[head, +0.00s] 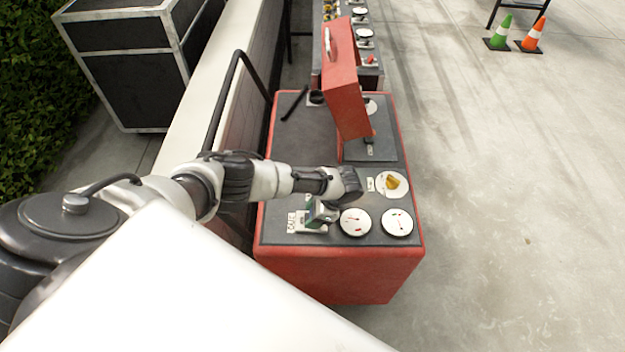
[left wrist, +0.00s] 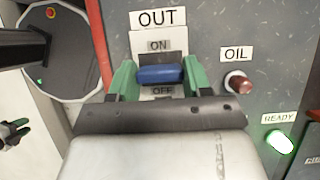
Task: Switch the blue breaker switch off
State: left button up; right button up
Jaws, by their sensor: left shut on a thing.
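The blue breaker switch (left wrist: 160,75) shows in the left wrist view, under a sign reading OUT, with an ON label above it and an OFF label below it. My left gripper (left wrist: 158,78) has its green fingers on both sides of the switch and is shut on it. In the head view my left gripper (head: 318,213) reaches down to the near left of the red panel box (head: 335,275) and hides the switch there. What looks like my right gripper (left wrist: 17,131) is small at the left edge of the wrist view; its opening is unclear.
Two round gauges (head: 356,222) and a yellow knob (head: 393,183) lie right of my left gripper. A red lid (head: 348,95) stands raised behind. The wrist view shows an OIL lamp (left wrist: 238,82) and a lit green READY lamp (left wrist: 279,143). Open floor lies right.

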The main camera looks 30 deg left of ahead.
pick_arm(q)
jog(key=o, duration=0.9)
jog(key=v, duration=1)
jog(key=shift+w+d+r, duration=0.1)
jog(key=shift+r, duration=0.3)
